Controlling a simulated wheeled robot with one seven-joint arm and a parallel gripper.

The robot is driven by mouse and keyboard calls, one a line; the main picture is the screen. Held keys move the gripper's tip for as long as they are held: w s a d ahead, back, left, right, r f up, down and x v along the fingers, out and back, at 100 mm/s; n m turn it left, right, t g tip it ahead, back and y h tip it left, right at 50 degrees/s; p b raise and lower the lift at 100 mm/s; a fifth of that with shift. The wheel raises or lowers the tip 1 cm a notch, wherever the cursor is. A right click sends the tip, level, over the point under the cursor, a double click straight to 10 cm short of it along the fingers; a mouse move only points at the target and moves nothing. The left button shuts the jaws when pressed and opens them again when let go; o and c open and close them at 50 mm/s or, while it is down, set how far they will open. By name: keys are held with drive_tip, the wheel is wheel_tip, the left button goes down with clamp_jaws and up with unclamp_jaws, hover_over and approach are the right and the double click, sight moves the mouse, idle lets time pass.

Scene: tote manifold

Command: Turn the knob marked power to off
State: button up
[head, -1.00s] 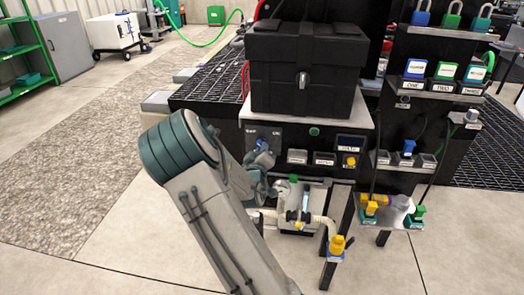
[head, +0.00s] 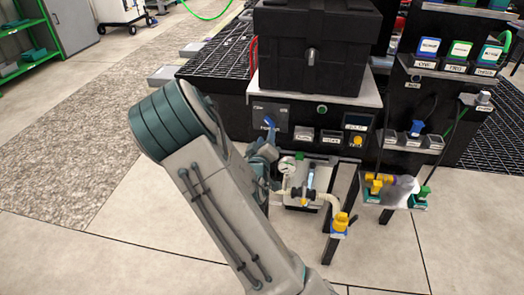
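A blue knob (head: 268,124) sits on a grey panel (head: 282,112) at the left of the black cabinet front, in the middle of the head view. Small white markings are above and below it, too small to read surely. The knob's handle looks tilted, but I cannot tell which marking it points to. My gripper (head: 264,158) is just below the panel, partly hidden behind my own arm. It looks apart from the knob, and its fingers are not clear enough to show whether they are open.
A black case (head: 312,50) stands on top of the cabinet. Right of the knob are labelled switches and a yellow button (head: 357,141). Below are a round gauge (head: 287,165), a pipe with a blue-handled valve (head: 309,180) and a yellow fitting (head: 341,222). Open floor lies left.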

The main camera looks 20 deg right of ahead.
drive_tip(key=v, duration=0.7)
drive_tip(key=shift+p, duration=0.3)
drive_tip(key=s+a+r+m+g+y+p, duration=0.4)
drive_tip(key=a+r+g+y+p, duration=0.45)
drive_tip(key=r+p, duration=0.6)
drive_tip(key=s+a+r+n+g+y+p, duration=0.1)
drive_tip(key=s+r+g+p, duration=0.2)
drive_tip(key=s+r+p, duration=0.6)
drive_tip(key=s+r, duration=0.9)
drive_tip(key=shift+a+g, duration=0.35)
drive_tip(key=shift+a, duration=0.05)
